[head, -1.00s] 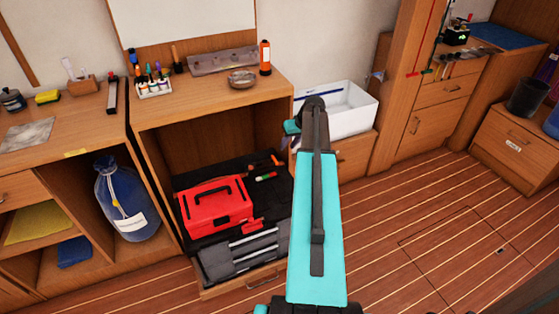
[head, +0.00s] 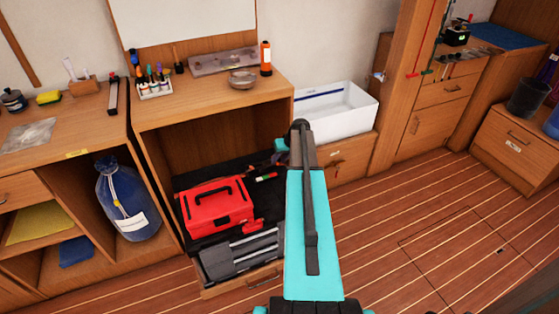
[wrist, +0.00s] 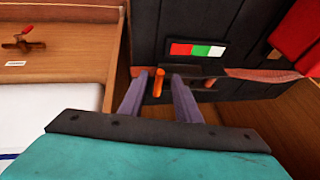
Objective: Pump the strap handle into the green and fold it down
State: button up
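An orange handle (wrist: 158,82) stands between the two fingers of my gripper (wrist: 156,78) in the wrist view. The fingers are apart, and I cannot tell whether either touches it. A red, white and green gauge strip (wrist: 197,50) lies just beyond on the dark surface; it also shows in the head view (head: 266,176). I cannot make out a pointer on it. A reddish-brown strap (wrist: 263,75) runs right from a dark fitting (wrist: 205,69). In the head view, my arm hides most of the gripper and the handle.
A white bin (head: 345,118) stands close behind on the right. A blue bag (head: 122,200) stands farther left. The floor on the right is clear.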

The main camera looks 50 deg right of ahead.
jog(key=shift+w+f, duration=0.2)
jog(key=shift+f, duration=0.2)
grip_shut()
